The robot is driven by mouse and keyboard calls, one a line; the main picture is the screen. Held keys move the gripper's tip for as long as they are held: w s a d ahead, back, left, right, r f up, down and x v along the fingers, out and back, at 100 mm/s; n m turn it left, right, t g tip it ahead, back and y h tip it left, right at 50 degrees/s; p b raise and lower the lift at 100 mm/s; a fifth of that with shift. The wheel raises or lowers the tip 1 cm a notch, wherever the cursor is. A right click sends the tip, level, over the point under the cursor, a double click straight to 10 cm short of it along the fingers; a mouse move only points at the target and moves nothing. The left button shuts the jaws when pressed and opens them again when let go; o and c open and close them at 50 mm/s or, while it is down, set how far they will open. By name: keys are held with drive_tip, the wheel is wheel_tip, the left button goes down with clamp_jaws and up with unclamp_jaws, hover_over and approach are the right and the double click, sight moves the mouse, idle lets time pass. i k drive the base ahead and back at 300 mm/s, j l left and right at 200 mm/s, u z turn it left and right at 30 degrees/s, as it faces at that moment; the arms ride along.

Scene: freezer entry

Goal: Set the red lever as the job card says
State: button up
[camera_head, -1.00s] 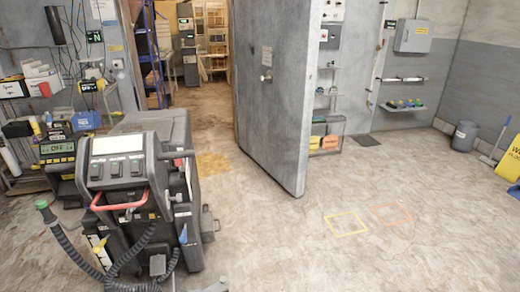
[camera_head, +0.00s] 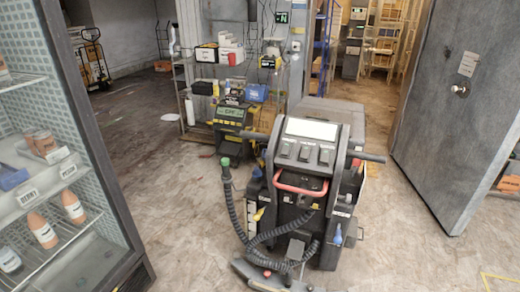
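A red bar (camera_head: 301,187) that looks like the red lever is on the front of a dark floor-cleaning machine (camera_head: 310,165) right of the middle in the head view. The bar curves across below a grey panel with several dark switches (camera_head: 304,153). A pale blank plate (camera_head: 311,130) sits above the switches. No writing on it is readable, and I cannot tell whether it is the job card. My gripper is not in view.
A glass-fronted cabinet (camera_head: 60,150) with bottles stands close at the left. A heavy grey door (camera_head: 460,100) stands at the right. Behind the machine are a loaded shelf (camera_head: 220,80) and a yellow-black unit (camera_head: 228,125). Floor (camera_head: 180,200) is clear between cabinet and machine.

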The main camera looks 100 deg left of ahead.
sight(355, 162)
drive_tip(key=u, duration=2.6)
